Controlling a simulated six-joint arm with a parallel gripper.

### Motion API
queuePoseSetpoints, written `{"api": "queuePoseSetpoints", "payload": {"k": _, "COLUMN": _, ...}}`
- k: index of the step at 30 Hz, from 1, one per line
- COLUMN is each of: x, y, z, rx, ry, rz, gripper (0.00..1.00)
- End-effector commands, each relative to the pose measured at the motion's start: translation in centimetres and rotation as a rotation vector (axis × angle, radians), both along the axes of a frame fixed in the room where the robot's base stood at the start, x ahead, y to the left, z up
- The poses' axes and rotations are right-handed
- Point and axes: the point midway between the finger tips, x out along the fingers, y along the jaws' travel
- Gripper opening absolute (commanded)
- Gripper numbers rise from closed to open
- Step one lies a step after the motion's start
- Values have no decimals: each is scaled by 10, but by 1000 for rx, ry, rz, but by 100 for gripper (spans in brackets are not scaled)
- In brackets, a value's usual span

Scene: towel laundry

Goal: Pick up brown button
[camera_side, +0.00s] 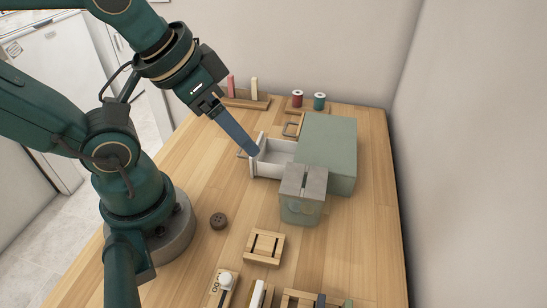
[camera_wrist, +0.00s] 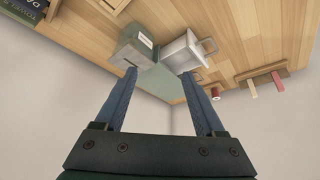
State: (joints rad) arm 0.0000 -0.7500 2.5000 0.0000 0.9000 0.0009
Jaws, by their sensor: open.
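The brown button (camera_side: 218,221) lies flat on the wooden table in the side view, just right of my base. It does not show in the wrist view. My gripper (camera_side: 256,154) is raised above the table at the open white drawer of the green box, well up and to the right of the button in the side view. In the wrist view my gripper (camera_wrist: 163,78) has its two blue fingers spread apart with nothing between them.
The green box (camera_side: 335,148) has its white drawer (camera_side: 268,170) pulled out. A grey-green lidded container (camera_side: 301,212) stands in front. Spools (camera_side: 319,101) and a peg rack (camera_side: 245,101) stand at the back. Table around the button is clear.

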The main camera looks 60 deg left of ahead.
Motion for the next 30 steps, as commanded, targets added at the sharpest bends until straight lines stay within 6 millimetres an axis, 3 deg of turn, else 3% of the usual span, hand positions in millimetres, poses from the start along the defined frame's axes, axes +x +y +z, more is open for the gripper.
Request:
{"api": "queuePoseSetpoints", "payload": {"k": 8, "x": 1, "y": 0, "z": -11, "rx": 52, "ry": 163, "rz": -90, "gripper": 72}}
{"api": "queuePoseSetpoints", "payload": {"k": 21, "x": -10, "y": -14, "z": -77, "rx": 152, "ry": 687, "rz": -328, "gripper": 72}}
{"api": "queuePoseSetpoints", "payload": {"k": 30, "x": -24, "y": -18, "z": -105, "rx": 187, "ry": 864, "rz": -393, "gripper": 72}}
